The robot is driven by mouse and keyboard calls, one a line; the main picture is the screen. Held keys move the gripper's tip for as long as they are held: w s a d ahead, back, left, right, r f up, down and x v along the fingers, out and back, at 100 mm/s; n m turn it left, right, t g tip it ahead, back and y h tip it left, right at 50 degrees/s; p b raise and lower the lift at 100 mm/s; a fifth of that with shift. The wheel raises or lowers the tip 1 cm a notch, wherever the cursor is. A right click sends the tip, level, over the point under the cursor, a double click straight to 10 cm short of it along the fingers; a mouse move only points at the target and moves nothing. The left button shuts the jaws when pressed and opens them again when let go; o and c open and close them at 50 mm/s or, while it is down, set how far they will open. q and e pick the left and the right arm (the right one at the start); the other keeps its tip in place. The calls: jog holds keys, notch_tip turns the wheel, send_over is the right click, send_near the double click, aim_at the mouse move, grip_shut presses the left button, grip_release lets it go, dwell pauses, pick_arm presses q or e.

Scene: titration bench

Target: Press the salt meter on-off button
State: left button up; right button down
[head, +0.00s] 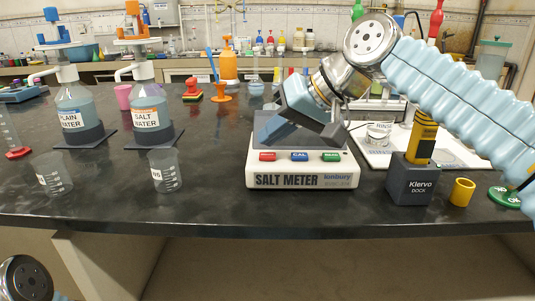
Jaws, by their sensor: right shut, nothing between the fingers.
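The salt meter (268,181) is a white box with a dark top, standing near the front of the black bench. Its front panel carries a red button (267,157), a blue button (299,157) marked CAL and a green button (331,157). The label on the red button is too small to read. My right gripper (268,137) comes in from the upper right over the meter. Its shut, empty fingers point down and left, close above and behind the red button. I cannot tell whether they touch the meter. Part of the meter's top is hidden behind the gripper. My left gripper is out of view.
Two beakers (52,175) (165,172) stand at the left, before the plain water (75,108) and salt water (146,108) bottles. The Klervo dock (412,185) and a yellow cup (462,192) stand right of the meter. A white tray (460,148) lies behind the dock.

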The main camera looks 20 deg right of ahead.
aim_at(273, 155)
dwell(0.8)
jog(key=shift+f, duration=0.4)
jog(key=shift+f+b, duration=0.45)
jog(key=shift+b, duration=0.15)
dwell(0.4)
jog(key=shift+r+p, duration=0.85)
jog(key=shift+p, duration=0.05)
notch_tip(273, 155, up, 5)
jog(key=p, duration=0.4)
jog(key=shift+p, duration=0.35)
dwell(0.3)
